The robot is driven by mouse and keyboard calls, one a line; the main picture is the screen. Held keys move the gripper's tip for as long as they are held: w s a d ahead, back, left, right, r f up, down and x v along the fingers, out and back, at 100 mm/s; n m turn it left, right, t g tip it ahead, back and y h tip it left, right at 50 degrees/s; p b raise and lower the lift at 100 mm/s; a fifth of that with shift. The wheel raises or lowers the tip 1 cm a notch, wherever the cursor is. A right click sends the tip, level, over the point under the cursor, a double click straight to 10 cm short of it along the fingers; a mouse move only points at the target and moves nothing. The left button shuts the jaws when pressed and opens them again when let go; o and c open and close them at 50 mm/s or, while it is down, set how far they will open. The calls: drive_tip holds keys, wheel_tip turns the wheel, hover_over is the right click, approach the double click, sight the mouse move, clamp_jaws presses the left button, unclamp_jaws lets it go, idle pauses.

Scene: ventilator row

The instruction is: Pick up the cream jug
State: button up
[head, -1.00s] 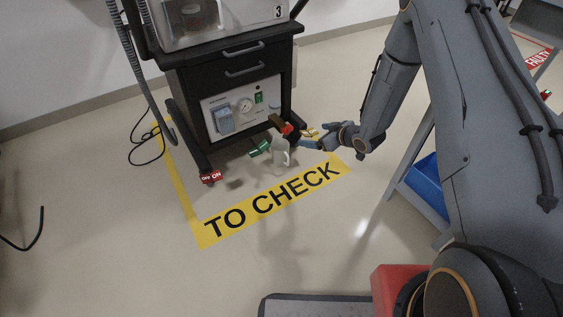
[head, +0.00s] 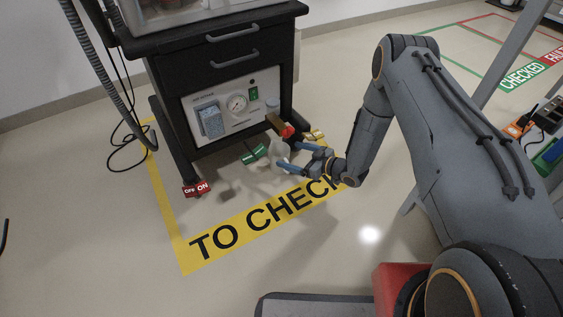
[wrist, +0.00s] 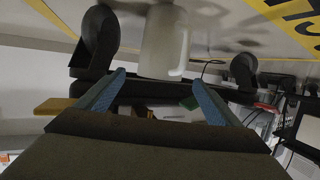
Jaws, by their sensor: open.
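The cream jug (head: 278,157) is pale and stands on the floor in front of the ventilator cart, near the yellow TO CHECK strip (head: 235,228). My gripper (head: 286,156) is open, its two blue fingers at the jug's right side and partly covering it in the head view. No contact can be made out. The jaws are empty.
The black cart (head: 165,100) stands close behind the jug. A red OFF/ON tag (head: 197,188) sits at the left caster. Floor in front is clear.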

sight(272, 148)
drive_tip(key=b+x, duration=0.3)
drive_tip(key=x, duration=0.2)
drive_tip(key=shift+w, duration=0.1)
drive_tip(key=c, duration=1.6)
drive_tip(key=shift+r, duration=0.1)
drive_tip(key=shift+r, duration=0.15)
